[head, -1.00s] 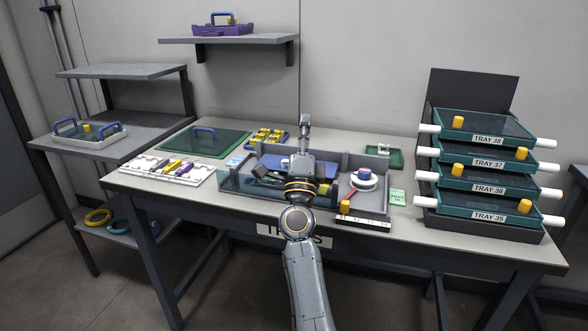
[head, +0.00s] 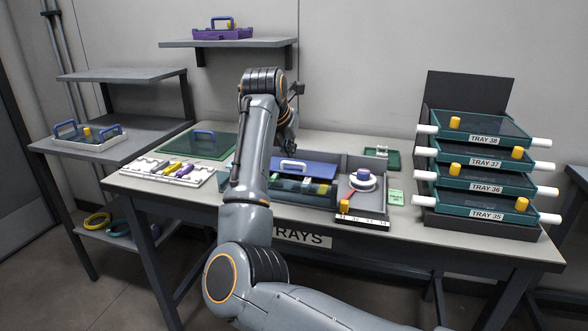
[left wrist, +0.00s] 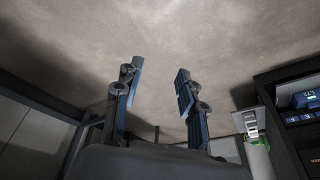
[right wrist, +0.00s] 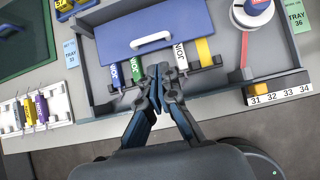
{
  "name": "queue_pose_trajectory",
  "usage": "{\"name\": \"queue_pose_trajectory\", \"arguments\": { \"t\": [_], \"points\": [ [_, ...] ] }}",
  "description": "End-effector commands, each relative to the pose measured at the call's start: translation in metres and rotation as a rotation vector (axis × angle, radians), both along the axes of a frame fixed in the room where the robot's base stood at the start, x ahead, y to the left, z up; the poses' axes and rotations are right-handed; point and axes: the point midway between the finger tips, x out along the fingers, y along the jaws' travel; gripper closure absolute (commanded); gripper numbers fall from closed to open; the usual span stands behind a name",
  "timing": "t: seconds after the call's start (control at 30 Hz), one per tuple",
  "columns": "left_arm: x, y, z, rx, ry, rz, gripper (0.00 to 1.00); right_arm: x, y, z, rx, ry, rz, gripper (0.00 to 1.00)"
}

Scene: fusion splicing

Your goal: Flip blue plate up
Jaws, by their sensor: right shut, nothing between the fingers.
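The blue plate (head: 318,168) with its white handle (head: 293,165) sits in the grey tray on the table. It also shows at the top of the right wrist view (right wrist: 185,18), above a row of coloured, labelled pieces (right wrist: 178,62). I cannot tell its exact tilt. My right gripper (right wrist: 160,72) is shut and empty, its fingertips close together over the labelled pieces, just below the handle in that view. In the head view, my right arm partly hides the tray's left side. My left gripper (left wrist: 157,88) is open and empty, with plain floor behind it, and does not show in the head view.
The tray's right part holds a white round spool (head: 363,181) and a yellow block (head: 344,205). A white rack (head: 165,171) and a green board (head: 190,146) lie at left. Stacked trays (head: 482,165) stand at right.

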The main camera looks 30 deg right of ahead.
Motion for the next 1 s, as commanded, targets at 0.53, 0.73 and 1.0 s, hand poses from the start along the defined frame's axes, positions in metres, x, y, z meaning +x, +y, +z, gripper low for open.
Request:
{"name": "queue_pose_trajectory", "arguments": {
  "t": [0.53, 0.73, 1.0],
  "points": [
    [0.0, 0.0, 0.004, -0.001, -0.005, 0.001, 0.6, 0.006, -0.004, -0.013, 0.013, 0.005, 0.004, 1.0],
    [-0.002, 0.0, 0.015, -0.001, -0.01, 0.002, 0.6, 0.019, -0.022, -0.042, 0.012, 0.005, 0.003, 1.0],
    [-0.003, 0.001, 0.029, -0.002, -0.016, 0.004, 0.6, 0.035, -0.04, -0.073, 0.01, 0.003, 0.004, 1.0]
  ]
}}
